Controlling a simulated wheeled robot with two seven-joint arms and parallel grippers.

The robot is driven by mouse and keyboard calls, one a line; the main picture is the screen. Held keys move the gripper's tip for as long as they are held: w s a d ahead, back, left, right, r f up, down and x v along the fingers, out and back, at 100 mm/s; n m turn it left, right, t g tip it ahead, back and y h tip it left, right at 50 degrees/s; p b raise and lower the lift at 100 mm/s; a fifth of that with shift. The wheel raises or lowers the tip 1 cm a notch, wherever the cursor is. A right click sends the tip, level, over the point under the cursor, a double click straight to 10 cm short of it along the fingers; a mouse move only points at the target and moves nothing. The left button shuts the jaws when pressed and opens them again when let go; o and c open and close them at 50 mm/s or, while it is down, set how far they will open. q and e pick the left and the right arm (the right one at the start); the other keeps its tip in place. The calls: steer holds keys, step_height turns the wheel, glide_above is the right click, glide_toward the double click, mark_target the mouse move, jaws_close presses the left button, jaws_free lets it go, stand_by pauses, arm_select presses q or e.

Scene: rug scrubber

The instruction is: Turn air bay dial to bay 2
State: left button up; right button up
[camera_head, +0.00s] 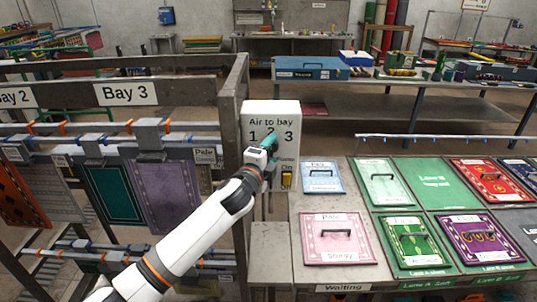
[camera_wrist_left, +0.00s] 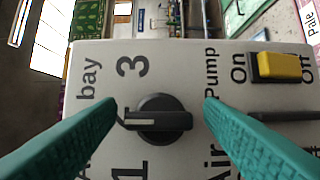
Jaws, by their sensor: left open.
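The air bay dial is a black knob (camera_wrist_left: 160,121) on a pale control box (camera_head: 283,112) marked "Air to bay 1 2 3". In the left wrist view its light pointer line faces left, between the printed 3 (camera_wrist_left: 132,66) and 1 (camera_wrist_left: 130,171). The 2 is not clearly visible there, but shows in the head view (camera_head: 271,131). My left gripper (camera_head: 271,143) is at the box front. In the left wrist view its teal fingers (camera_wrist_left: 161,102) are open, one on either side of the knob, with gaps visible. The head view hides the knob behind the gripper. My right gripper is not seen.
A yellow pump switch (camera_wrist_left: 279,67), marked On and Off, is on the same box; it also shows in the head view (camera_head: 287,180). A rack (camera_head: 240,90) with hanging rugs stands left of the box. A table (camera_head: 270,245) with labelled rug panels is right.

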arm_select(q)
steer(key=b+v, duration=0.3)
steer(key=v, duration=0.9)
steer(key=shift+b, duration=0.35)
